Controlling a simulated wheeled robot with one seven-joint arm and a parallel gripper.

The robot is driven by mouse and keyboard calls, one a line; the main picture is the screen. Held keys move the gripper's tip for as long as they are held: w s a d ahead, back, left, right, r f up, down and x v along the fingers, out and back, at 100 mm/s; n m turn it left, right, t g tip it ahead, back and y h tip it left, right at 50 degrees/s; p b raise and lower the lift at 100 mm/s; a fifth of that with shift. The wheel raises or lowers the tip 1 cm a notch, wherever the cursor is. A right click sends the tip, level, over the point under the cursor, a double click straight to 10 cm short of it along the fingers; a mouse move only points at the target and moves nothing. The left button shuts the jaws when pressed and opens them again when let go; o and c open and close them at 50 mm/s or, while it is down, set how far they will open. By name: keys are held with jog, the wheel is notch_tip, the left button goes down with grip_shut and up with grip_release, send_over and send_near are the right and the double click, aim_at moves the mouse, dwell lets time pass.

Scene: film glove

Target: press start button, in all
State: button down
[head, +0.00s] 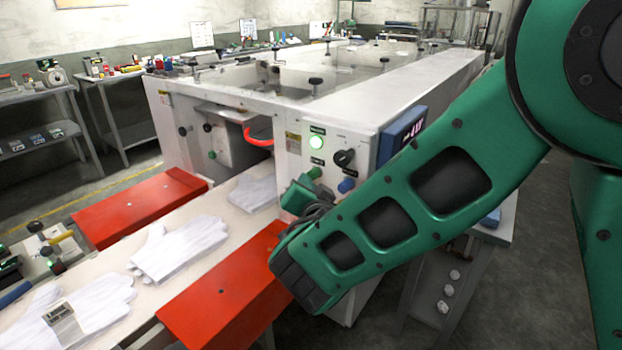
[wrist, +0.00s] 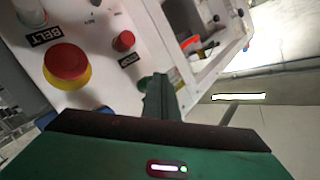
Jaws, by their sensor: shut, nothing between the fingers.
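The control panel (head: 330,135) is on the white machine's front end. My gripper (head: 300,194) is shut and empty, close to the panel below the smaller green button; contact cannot be told. In the wrist view my gripper (wrist: 156,84) points toward the machine, beside a large red button on yellow (wrist: 67,61) and a small red button (wrist: 124,41).
White gloves (head: 180,248) lie on the pale conveyor (head: 110,262) entering the machine. Red side guards (head: 225,290) flank it. A blue display box (head: 402,136) sits on the machine's right side, behind my arm. Shelves (head: 45,128) stand at the left wall.

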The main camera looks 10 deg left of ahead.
dwell(0.4)
jog(key=shift+s+a, duration=0.3)
jog(key=shift+s, duration=0.45)
jog(key=s, duration=0.1)
jog(key=s+a, duration=0.1)
jog(key=s, duration=0.1)
jog(key=s+a, duration=0.1)
jog(key=shift+s, duration=0.3)
